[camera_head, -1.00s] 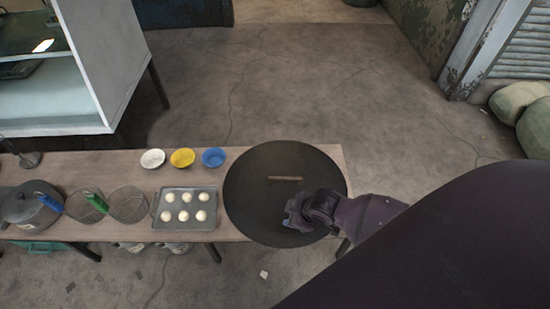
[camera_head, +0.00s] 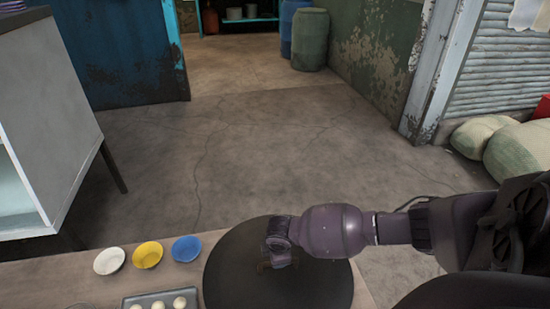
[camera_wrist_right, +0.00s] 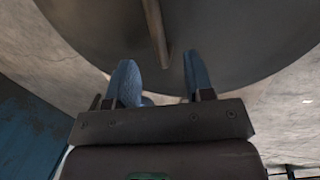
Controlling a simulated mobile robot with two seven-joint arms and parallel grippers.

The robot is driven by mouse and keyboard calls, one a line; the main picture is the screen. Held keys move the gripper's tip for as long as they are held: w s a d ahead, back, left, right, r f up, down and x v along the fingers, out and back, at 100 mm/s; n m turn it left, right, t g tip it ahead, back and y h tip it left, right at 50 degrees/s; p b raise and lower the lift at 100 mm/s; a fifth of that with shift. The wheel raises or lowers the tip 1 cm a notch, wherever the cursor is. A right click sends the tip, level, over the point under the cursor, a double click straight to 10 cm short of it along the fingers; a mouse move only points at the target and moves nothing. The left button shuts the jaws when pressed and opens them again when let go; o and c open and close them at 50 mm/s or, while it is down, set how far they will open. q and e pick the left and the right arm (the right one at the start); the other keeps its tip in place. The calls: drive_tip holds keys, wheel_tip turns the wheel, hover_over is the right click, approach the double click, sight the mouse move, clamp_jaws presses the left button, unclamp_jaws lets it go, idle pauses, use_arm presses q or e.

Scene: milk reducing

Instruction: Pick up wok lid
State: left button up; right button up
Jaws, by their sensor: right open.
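The wok lid (camera_head: 325,290) is a large dark round disc on the wooden table, at the bottom middle of the head view. My right gripper (camera_head: 277,252) is over it and hides most of its wooden handle. In the right wrist view the underside-lit grey lid (camera_wrist_right: 250,45) fills the top, and its brown bar handle (camera_wrist_right: 156,32) runs down toward the gap between the two blue fingers. The right gripper (camera_wrist_right: 160,75) is open, with the fingers on either side of the handle's line. Whether they touch it I cannot tell. My left gripper is not in view.
White (camera_head: 109,261), yellow (camera_head: 147,254) and blue (camera_head: 187,248) bowls stand left of the lid on the table (camera_head: 50,280). A tray (camera_head: 130,302) with pale round pieces is cut off below. A grey cabinet (camera_head: 55,130) stands left. The floor beyond is clear.

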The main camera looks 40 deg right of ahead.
wheel_tip(320, 180, down, 2)
drive_tip(key=shift+s+f, duration=0.1)
drive_tip(key=shift+f, duration=0.1)
drive_tip(key=shift+w+d+f+b, duration=0.2)
drive_tip(key=shift+f+b, duration=0.2)
drive_tip(key=shift+b, duration=0.05)
drive_tip(key=f+b, duration=0.1)
drive_tip(key=f, duration=0.1)
drive_tip(key=d+f+b, duration=0.1)
drive_tip(key=f, duration=0.1)
drive_tip(key=shift+w, duration=0.15)
drive_tip(key=shift+w+f+b, duration=0.25)
drive_tip(key=shift+f+b, duration=0.05)
drive_tip(key=shift+b, duration=0.05)
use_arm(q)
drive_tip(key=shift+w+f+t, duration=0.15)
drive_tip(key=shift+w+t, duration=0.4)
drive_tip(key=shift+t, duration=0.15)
use_arm(e)
drive_tip(key=shift+w+r, duration=0.1)
drive_tip(key=shift+r, duration=0.05)
drive_tip(key=shift+c, duration=0.2)
drive_tip(key=shift+d, duration=0.1)
clamp_jaws()
